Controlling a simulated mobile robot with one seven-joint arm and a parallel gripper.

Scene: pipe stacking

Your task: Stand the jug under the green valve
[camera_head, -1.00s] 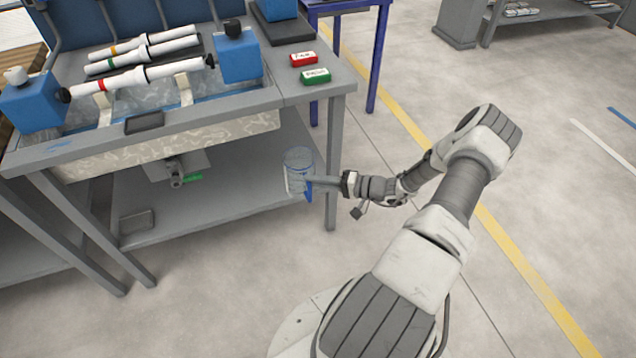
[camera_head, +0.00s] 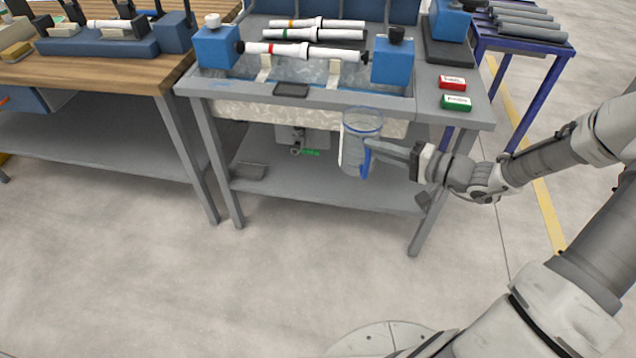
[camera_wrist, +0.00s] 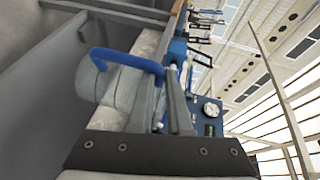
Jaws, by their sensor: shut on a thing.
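The jug (camera_head: 354,150) is clear with a blue rim and a blue handle (camera_head: 366,163). It is upright in the head view, in front of the right part of the trough's front. My gripper (camera_head: 374,148) comes from the right and is shut on the jug's handle. The wrist view shows the jug (camera_wrist: 98,85) sideways, with its blue handle at the fingers. The green valve (camera_head: 308,153) is a small green lever on a tap under the trough, left of the jug and farther back. The jug appears clear of the lower shelf.
The trough (camera_head: 270,113) sits in a grey bench and holds white pipes with coloured bands. A lower shelf (camera_head: 320,190) has a dark flat tray (camera_head: 248,171) at its left. Bench legs (camera_head: 420,220) stand at the front corners. Open floor lies in front.

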